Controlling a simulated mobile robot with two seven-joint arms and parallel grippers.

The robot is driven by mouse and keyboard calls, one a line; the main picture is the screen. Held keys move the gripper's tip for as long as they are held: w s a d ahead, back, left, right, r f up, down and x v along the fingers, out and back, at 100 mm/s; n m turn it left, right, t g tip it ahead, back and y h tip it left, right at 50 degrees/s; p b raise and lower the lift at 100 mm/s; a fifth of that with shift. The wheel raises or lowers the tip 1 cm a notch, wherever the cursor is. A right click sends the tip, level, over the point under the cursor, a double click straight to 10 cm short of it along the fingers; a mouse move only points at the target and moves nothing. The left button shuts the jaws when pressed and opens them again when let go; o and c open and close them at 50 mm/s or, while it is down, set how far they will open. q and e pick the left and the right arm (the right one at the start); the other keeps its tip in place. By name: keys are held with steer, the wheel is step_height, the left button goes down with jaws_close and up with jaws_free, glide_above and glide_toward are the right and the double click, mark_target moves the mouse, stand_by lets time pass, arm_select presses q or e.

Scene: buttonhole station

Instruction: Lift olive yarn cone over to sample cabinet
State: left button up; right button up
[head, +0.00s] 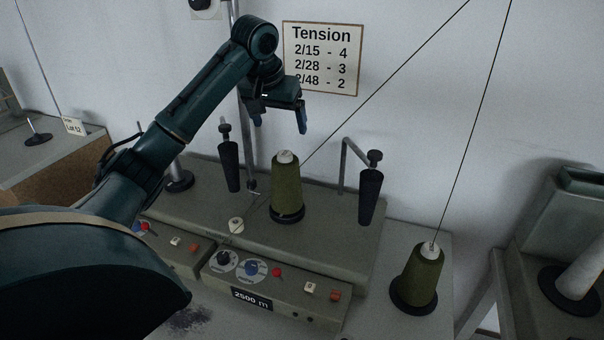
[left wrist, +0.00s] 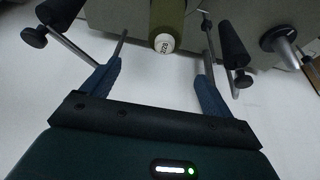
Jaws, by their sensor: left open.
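Two olive yarn cones show in the head view. One olive cone (head: 287,192) stands upright on a dark base on top of the grey winding machine; another olive cone (head: 419,274) stands on a dark disc lower down at the right. My left gripper (head: 279,122) is open and empty above the machine-top cone, its fingers pointing down and apart from it. In the left wrist view an olive cone (left wrist: 168,18) with a white top shows ahead of and between the open fingers (left wrist: 160,75). I cannot tell which furniture is the sample cabinet. My right gripper is not in view.
Black-handled posts (head: 229,165) and (head: 370,195) flank the machine-top cone. Taut threads cross the right side. The machine front (head: 275,290) carries knobs and buttons. A brown-sided unit (head: 60,165) with a spindle stands at left; a pale cone (head: 582,275) stands at right.

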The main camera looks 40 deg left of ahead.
mark_target(284, 153)
arm_select(q)
steer(key=x, duration=0.7)
steer(key=shift+a+f+p, duration=0.1)
steer(key=shift+f+p, duration=0.2)
steer(key=shift+f, duration=0.05)
steer(key=x, duration=0.3)
steer(key=p+x, duration=0.1)
steer(key=x, duration=0.1)
steer(key=shift+s+a+f, duration=0.1)
steer(key=shift+a+f, duration=0.05)
steer(key=shift+a, duration=0.15)
steer(key=c, duration=1.5)
